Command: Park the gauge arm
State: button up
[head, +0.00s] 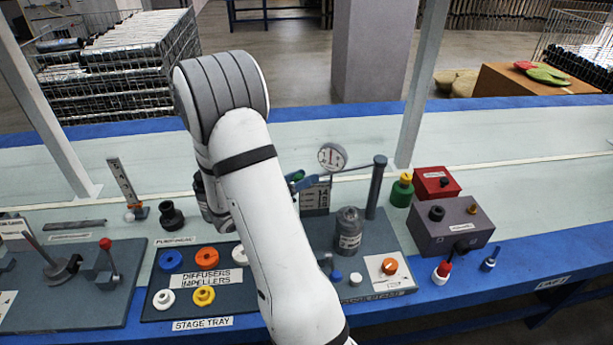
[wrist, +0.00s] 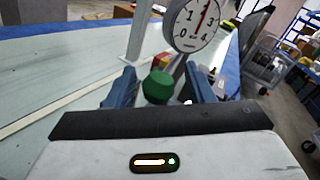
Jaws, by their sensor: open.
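The gauge (head: 332,156) is a round white dial on a grey arm (head: 352,168) that runs right to an upright grey post (head: 377,187). In the wrist view the dial (wrist: 196,24) is at the top, with a red needle pointing up. In the head view my gripper (head: 303,183) is left of and below the dial, partly hidden by my own arm. My gripper is open.
A grey bottle-shaped part (head: 348,228) stands on the pump base below the gauge. The stage tray (head: 233,305) with coloured rings is at left. A grey box (head: 448,232), a red box (head: 436,182) and a green cylinder (head: 402,190) stand at right.

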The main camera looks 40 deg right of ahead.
jog(key=shift+d, duration=0.7)
